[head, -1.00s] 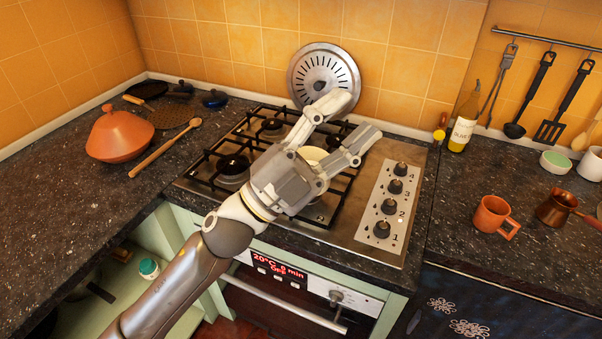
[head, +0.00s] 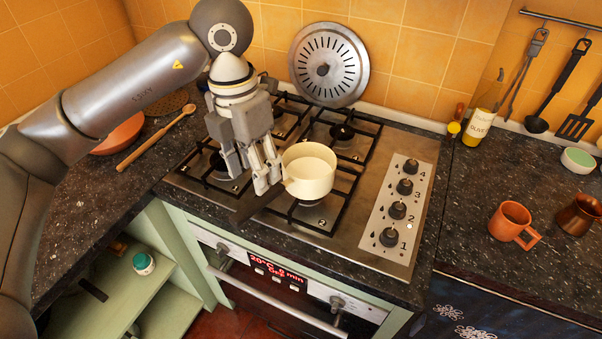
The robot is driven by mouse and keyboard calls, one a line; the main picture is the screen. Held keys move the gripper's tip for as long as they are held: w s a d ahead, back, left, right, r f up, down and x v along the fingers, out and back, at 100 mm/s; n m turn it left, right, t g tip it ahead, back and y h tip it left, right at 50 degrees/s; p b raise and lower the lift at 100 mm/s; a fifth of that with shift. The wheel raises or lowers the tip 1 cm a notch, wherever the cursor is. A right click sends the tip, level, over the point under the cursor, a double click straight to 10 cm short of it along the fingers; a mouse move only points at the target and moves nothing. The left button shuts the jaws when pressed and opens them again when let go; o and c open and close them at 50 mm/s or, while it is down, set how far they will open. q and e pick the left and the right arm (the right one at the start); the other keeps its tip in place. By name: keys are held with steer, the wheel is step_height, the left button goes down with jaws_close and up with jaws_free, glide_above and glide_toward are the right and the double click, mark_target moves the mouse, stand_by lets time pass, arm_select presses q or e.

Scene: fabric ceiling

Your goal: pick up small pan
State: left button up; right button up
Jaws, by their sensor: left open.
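The small pan (head: 309,172) is a cream pot standing on the front burner grate of the hob. Its dark handle (head: 254,204) points to the lower left, toward the front edge of the hob. My left gripper (head: 256,183) points down just left of the pan, over the handle's inner end. Its fingers are open. They hide part of the handle, and I cannot tell whether they touch it. My right gripper is not in view.
The gas hob (head: 350,225) has black grates and knobs at its right. A round metal lid (head: 328,64) leans on the tiled wall. A wooden spoon (head: 155,138) lies left. An orange mug (head: 512,223) and oil bottle (head: 480,117) stand right.

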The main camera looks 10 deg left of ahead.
arm_select(q)
steer(key=shift+w+a+f+y, duration=0.1)
steer(key=shift+a+y, duration=0.1)
steer(key=shift+a, duration=0.2)
steer(key=shift+w+a+f+y, duration=0.1)
steer(key=shift+a+y, duration=0.1)
steer(key=shift+a, duration=0.2)
steer(key=p, duration=0.1)
glide_above(254, 204)
steer(key=f, duration=0.4)
steer(key=shift+w+a+f, duration=0.15)
steer(key=shift+w+a, duration=0.05)
steer(key=shift+a, duration=0.1)
steer(key=f+p, duration=0.2)
steer(key=f, duration=0.1)
steer(key=f+p, duration=0.1)
steer(key=shift+s+d+f, duration=0.2)
steer(key=shift+s+f, duration=0.05)
steer(key=shift+f, duration=0.45)
jaws_close()
steer(key=shift+w+r, duration=0.1)
